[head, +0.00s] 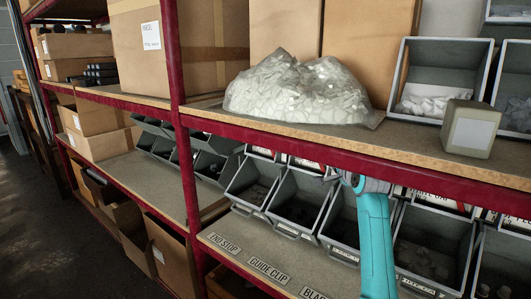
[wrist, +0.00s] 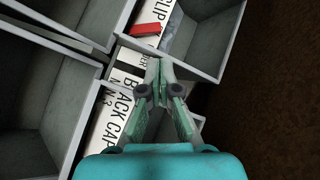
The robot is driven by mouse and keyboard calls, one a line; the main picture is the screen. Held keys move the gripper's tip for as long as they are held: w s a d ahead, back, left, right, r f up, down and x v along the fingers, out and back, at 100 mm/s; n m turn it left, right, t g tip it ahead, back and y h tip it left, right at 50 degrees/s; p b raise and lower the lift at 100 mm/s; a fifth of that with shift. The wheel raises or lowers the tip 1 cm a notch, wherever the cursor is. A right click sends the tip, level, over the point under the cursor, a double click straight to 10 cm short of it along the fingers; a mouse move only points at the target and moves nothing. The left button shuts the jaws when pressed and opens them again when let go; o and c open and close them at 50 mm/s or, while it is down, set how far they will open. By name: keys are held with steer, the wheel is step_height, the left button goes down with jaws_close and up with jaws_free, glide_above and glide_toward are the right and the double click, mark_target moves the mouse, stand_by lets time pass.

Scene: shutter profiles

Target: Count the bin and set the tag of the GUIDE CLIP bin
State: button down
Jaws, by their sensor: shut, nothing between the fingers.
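The shelf label reading GUIDE CLIP (head: 268,270) is on the lower shelf's front edge, between END STOP (head: 224,244) and a partly cut-off label starting BLA (head: 313,293). Open grey bins, including one above that label (head: 297,200), stand in a row behind the labels. My gripper (wrist: 157,75) is shut and empty, its fingertips together over a white card with black print reading BLACK CAP (wrist: 118,115). A red tab (wrist: 147,29) lies on another white card at the top of the wrist view. I cannot tell which bin is the guide clip one in that view.
The upper shelf's red beam (head: 350,160) runs above the bins, close to my arm. On it are a bag of pale pieces (head: 300,90), a grey-green box (head: 470,128) and large cartons (head: 150,50). Grey bin walls (wrist: 220,68) stand close around my fingers.

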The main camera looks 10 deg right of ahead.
steer(key=s+a+f+n, duration=0.1)
steer(key=s+a+f, duration=0.2)
steer(key=f, duration=0.6)
steer(key=s+a+f+n, duration=0.2)
steer(key=s+a+f, duration=0.1)
steer(key=s+f, duration=0.5)
steer(key=s+a+f+n, duration=0.1)
steer(key=s+a+f, duration=0.3)
steer(key=f, duration=0.8)
steer(key=shift+s, duration=1.25)
steer(key=s+a+f+n, duration=0.2)
steer(key=s+f, duration=0.1)
steer(key=s, duration=0.5)
steer(key=s+a+f+n, duration=0.1)
steer(key=s+a+f, duration=0.2)
steer(key=s, duration=0.5)
steer(key=s+a+f+n, duration=0.2)
steer(key=s+f, duration=0.1)
steer(key=s, duration=0.5)
steer(key=s+a+r+n+y, duration=0.1)
steer(key=s+r, duration=0.4)
steer(key=s, duration=0.9)
steer(key=s+a+r+n, duration=0.3)
steer(key=s+r+n, duration=0.2)
steer(key=s, duration=0.9)
steer(key=shift+n+y, duration=0.4)
steer(key=shift+n, duration=0.1)
